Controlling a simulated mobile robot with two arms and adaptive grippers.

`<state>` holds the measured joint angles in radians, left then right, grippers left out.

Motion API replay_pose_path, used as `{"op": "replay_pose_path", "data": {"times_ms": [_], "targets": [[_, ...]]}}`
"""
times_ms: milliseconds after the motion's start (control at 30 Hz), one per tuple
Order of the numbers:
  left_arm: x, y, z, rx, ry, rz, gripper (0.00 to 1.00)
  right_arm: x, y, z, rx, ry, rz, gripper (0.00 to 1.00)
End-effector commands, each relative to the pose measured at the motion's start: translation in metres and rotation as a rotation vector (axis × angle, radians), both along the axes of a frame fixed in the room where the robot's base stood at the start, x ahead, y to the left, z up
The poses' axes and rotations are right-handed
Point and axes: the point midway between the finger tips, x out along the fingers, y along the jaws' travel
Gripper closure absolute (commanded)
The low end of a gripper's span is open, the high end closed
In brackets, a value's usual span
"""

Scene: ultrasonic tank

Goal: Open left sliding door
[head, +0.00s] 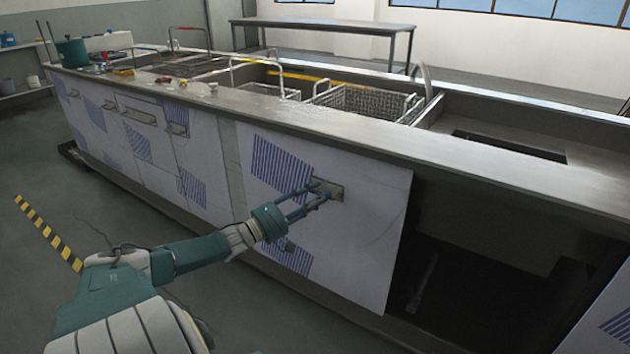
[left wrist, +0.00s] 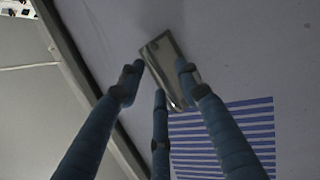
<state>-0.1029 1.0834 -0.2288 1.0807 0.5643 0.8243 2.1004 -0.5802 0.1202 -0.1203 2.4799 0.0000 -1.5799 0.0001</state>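The left sliding door (head: 355,245) is a pale panel with blue striped patches on the front of the long metal tank. To its right is a dark opening. A metal recessed handle plate (head: 331,189) sits on the door's upper part. My left gripper (head: 317,192) is at this plate, its blue fingers pointing at it. In the left wrist view the gripper (left wrist: 158,80) has its fingers spread apart, with the tips close over the handle plate (left wrist: 172,65). I cannot tell whether they touch it. My right gripper is not in view.
The dark opening (head: 470,290) shows the cabinet's inside, with another striped panel (head: 608,320) at the far right. Wire baskets (head: 365,100) sit in the tank top. Striped panels with handles (head: 176,129) continue left. The floor (head: 60,290) in front is clear.

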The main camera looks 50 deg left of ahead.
Motion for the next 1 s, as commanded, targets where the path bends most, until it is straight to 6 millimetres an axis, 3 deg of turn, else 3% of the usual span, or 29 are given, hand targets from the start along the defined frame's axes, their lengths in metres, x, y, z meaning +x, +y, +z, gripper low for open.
{"op": "replay_pose_path", "data": {"times_ms": [267, 733, 1000], "targets": [[-0.021, 0.003, -0.005, 0.0, 0.005, -0.001, 0.66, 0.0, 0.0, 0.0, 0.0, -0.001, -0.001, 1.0], [-0.1, 0.012, -0.019, 0.0, 0.005, 0.0, 0.66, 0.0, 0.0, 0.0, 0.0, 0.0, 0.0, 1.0], [-0.118, 0.014, -0.02, 0.0, 0.001, 0.001, 0.66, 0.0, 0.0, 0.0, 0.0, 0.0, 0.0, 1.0]]}}
